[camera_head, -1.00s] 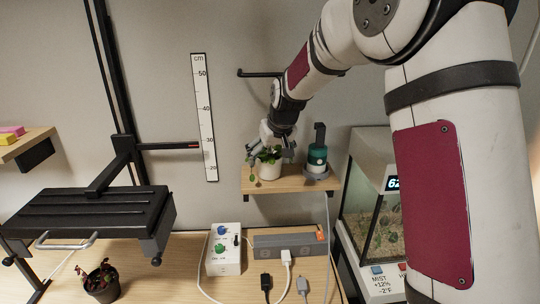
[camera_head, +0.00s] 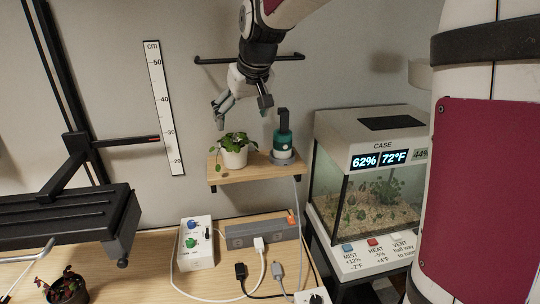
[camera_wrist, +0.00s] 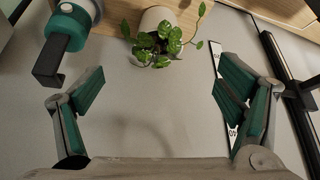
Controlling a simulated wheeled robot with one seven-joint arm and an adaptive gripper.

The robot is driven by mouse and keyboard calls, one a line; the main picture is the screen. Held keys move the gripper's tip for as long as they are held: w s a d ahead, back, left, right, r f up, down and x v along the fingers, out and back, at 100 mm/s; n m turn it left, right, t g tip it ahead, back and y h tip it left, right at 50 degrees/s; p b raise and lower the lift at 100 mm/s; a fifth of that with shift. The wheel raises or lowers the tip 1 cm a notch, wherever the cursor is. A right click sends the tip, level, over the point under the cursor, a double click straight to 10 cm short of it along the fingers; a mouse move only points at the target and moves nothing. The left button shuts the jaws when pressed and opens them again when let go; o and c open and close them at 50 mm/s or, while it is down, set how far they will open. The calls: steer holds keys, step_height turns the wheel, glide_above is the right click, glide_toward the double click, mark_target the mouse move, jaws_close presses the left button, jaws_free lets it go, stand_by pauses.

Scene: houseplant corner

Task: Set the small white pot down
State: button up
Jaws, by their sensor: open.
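The small white pot (camera_head: 234,158) stands upright on the small wooden wall shelf (camera_head: 226,180), with a green leafy plant in it. My gripper (camera_head: 240,112) is above the pot, apart from it, with its fingers spread and nothing between them. In the wrist view the white pot (camera_wrist: 156,18) and its plant (camera_wrist: 160,42) lie beyond the open fingertips of my gripper (camera_wrist: 160,92), near the top edge. A trailing stem hangs out to one side of the pot.
A teal and grey device (camera_head: 283,140) stands on the shelf right of the pot. A black rail (camera_head: 215,61) is on the wall behind my gripper. Below are a control box (camera_head: 197,244) and a power strip (camera_head: 258,233). A glass case (camera_head: 372,175) stands at right.

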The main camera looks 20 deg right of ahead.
steer(key=s+f+m, duration=0.1)
steer(key=s+f, duration=0.2)
steer(key=s, duration=3)
steer(key=shift+a+g+h, duration=0.3)
steer(key=shift+g, duration=0.1)
